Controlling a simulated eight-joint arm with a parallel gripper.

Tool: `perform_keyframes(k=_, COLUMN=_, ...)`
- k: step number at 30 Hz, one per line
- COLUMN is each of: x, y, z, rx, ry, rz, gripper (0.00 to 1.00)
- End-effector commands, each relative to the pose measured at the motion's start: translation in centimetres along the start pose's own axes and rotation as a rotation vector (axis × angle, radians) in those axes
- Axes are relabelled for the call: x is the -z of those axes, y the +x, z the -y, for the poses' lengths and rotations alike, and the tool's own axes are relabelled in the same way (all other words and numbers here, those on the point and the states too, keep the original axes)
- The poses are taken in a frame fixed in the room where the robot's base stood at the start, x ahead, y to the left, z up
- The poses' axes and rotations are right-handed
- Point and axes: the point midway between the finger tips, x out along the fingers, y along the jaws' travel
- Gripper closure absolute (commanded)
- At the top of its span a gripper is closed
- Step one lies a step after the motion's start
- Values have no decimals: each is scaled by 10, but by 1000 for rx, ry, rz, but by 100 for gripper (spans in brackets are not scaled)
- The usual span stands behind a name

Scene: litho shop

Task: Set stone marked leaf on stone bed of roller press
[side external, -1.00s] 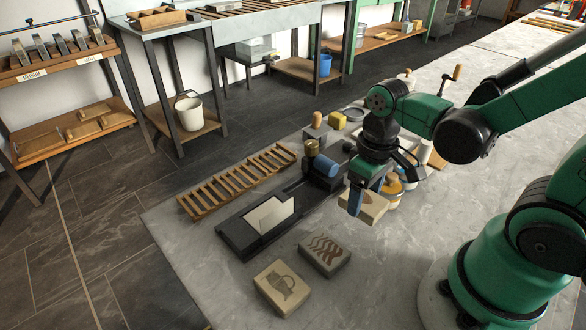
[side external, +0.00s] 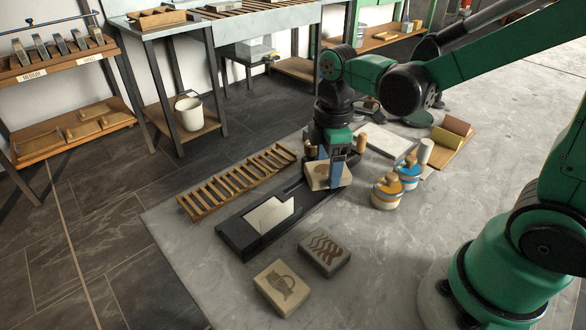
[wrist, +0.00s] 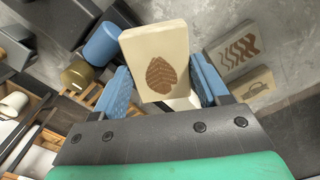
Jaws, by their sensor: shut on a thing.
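My gripper (side external: 334,172) is shut on the leaf stone (side external: 318,176), a pale block. Its brown leaf mark faces the camera in the wrist view (wrist: 157,62), between the blue finger pads. In the side view the stone is in front of the roller press, and I cannot tell whether it touches anything. The dark press bed (side external: 238,236) runs diagonally below and left of the gripper, with a pale folded sheet (side external: 268,214) over its near part.
A stone with wavy lines (side external: 324,252) and a stone with a basket-like mark (side external: 282,288) lie in front of the press. A slatted wooden rack (side external: 236,180) lies behind it. Two jars (side external: 387,191) stand to its right.

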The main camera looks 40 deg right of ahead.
Motion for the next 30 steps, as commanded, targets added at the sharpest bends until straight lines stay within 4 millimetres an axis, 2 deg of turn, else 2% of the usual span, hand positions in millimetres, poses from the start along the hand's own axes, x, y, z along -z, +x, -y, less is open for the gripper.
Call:
perform_keyframes(k=3, x=13, y=-3, z=-12, rx=0, ry=-230, rz=0, gripper=78)
perform_keyframes(k=10, x=26, y=-6, z=-24, rx=0, ry=-497, rz=0, gripper=78)
perform_keyframes(k=17, x=28, y=0, z=-26, rx=0, ry=-546, rz=0, gripper=78)
perform_keyframes(k=30, x=28, y=37, z=-26, rx=0, ry=-542, rz=0, gripper=78)
